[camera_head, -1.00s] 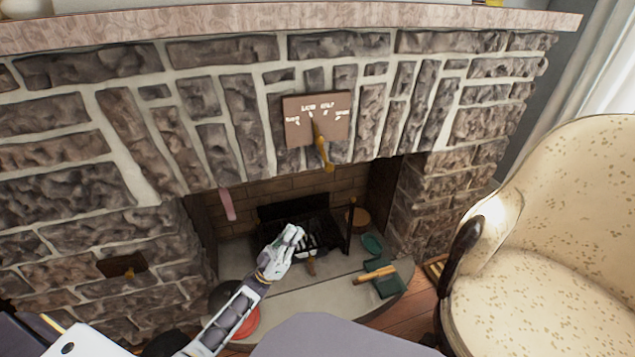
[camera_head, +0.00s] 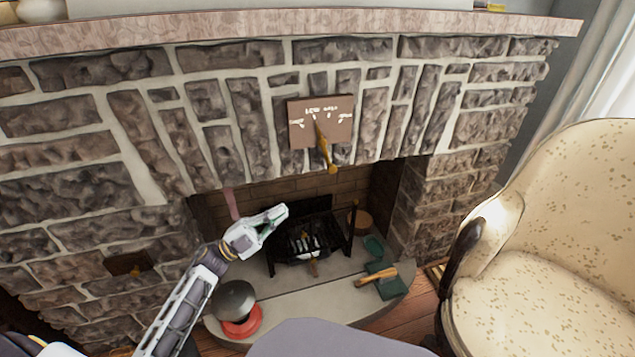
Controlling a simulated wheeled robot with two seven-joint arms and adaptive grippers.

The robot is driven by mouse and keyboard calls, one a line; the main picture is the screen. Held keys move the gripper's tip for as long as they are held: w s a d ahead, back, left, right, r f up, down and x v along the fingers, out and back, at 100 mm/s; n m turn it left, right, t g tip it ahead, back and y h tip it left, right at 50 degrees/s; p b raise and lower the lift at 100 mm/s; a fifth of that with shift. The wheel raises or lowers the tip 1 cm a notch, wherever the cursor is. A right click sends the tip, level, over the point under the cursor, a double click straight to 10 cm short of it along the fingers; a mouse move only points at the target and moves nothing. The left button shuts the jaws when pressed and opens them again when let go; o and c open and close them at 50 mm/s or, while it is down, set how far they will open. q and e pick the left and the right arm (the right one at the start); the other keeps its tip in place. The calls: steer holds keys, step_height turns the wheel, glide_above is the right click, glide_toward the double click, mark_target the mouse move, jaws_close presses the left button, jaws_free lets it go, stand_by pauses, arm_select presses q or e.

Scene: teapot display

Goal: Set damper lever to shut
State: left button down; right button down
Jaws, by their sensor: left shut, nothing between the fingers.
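The damper lever (camera_head: 327,152) is a brass-coloured handle hanging from a brown plate (camera_head: 338,118) on the stone above the firebox. It points down, its lower end slightly to the right. The plate carries white lettering and marks, too small to read surely. My left gripper (camera_head: 284,211) is shut and empty. It shows in front of the firebox opening, below and left of the lever, apart from it. My right gripper is not in view.
A grate (camera_head: 309,238) stands in the firebox. A grey and red round object (camera_head: 240,325) and a green item with a wooden handle (camera_head: 376,278) lie on the hearth (camera_head: 310,292). A patterned armchair (camera_head: 560,240) stands at right. A mantel (camera_head: 300,22) runs above.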

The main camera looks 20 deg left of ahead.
arm_select(q)
steer(key=m, duration=0.1)
steer(key=w+m+y, duration=0.1)
steer(key=w+f+m+t+y, duration=0.1)
steer(key=shift+a, duration=0.3)
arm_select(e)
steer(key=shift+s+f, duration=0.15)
arm_select(q)
steer(key=shift+d, duration=0.1)
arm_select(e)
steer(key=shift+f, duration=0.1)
